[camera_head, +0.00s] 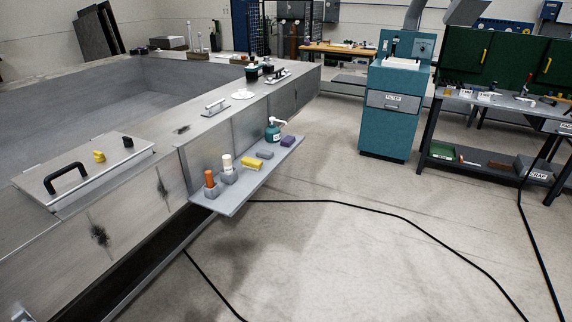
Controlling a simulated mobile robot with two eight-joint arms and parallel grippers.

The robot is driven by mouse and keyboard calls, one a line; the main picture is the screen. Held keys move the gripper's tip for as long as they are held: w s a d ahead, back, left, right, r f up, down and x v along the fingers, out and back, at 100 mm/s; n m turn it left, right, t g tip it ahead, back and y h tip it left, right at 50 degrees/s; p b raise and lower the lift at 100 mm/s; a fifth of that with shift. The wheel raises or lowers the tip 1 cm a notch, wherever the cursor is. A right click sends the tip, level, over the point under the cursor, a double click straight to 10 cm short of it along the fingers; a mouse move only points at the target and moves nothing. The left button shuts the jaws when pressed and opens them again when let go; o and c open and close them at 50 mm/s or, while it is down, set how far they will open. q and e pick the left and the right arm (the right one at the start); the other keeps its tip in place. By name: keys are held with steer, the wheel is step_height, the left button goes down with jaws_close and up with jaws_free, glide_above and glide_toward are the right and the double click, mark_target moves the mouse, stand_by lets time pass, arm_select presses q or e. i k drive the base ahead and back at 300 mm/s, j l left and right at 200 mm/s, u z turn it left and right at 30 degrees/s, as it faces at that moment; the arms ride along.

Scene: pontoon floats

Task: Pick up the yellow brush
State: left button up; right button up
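A yellow block-like object (252,163), which looks like the yellow brush, lies on a grey shelf (232,206) fixed to the side of the metal float. It lies between a white-topped holder and a grey block (265,154). It is too small to make out any bristles. Another small yellow item (99,156) sits on the hatch plate on top of the float; it looks like a knob or small tool. Neither of my grippers can be made out in the head view.
The shelf also holds an orange-handled item (210,181), a white-handled item (227,163), a teal pump bottle (273,133) and a purple block (288,141). A black cable (350,205) crosses the open floor. A teal cabinet (391,110) stands behind.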

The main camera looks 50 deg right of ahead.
mark_target(248, 163)
steer(key=z, duration=1.45)
